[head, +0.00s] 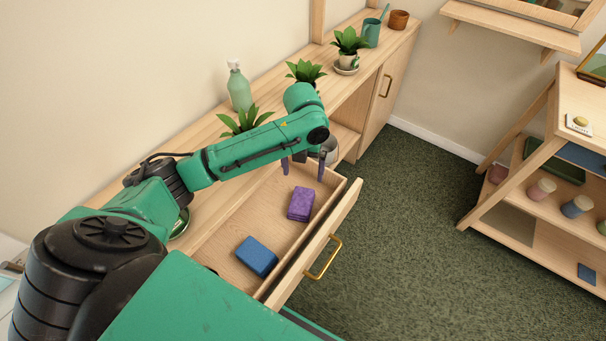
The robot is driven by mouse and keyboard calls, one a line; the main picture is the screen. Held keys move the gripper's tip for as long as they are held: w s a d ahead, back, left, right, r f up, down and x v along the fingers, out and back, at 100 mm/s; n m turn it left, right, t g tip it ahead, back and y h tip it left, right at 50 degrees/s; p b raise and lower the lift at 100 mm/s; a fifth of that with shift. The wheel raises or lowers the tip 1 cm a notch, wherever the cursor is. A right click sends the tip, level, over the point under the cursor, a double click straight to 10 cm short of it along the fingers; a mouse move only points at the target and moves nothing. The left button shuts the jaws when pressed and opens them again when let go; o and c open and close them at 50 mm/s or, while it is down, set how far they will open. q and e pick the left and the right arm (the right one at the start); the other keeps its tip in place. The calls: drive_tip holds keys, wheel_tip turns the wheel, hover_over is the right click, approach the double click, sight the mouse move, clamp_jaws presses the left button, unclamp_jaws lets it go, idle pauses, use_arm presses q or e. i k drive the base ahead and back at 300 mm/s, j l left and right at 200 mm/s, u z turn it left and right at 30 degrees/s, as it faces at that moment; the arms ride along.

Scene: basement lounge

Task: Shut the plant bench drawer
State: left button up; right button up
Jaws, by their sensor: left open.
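The plant bench (205,125) runs along the wall, and its light wood drawer (338,212) is pulled open. A brass handle (323,258) is on the drawer's front, facing the dark green carpet. Inside the drawer lie a purple block (301,204) and a blue block (257,256), apart from each other. My left gripper (303,167) is open, with its fingers pointing down over the drawer's far end, beyond the purple block. It holds nothing that I can see. My left arm hides part of the bench and the drawer's near end. My right gripper is out of view.
On the bench top stand a green bottle (238,88), potted plants (348,45), a teal watering can (371,32) and a brown pot (398,19). A wooden shelf (545,205) with jars stands at right. The carpet (410,230) between is clear.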

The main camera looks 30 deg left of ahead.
sight(263, 216)
drive_tip(key=k, duration=1.5)
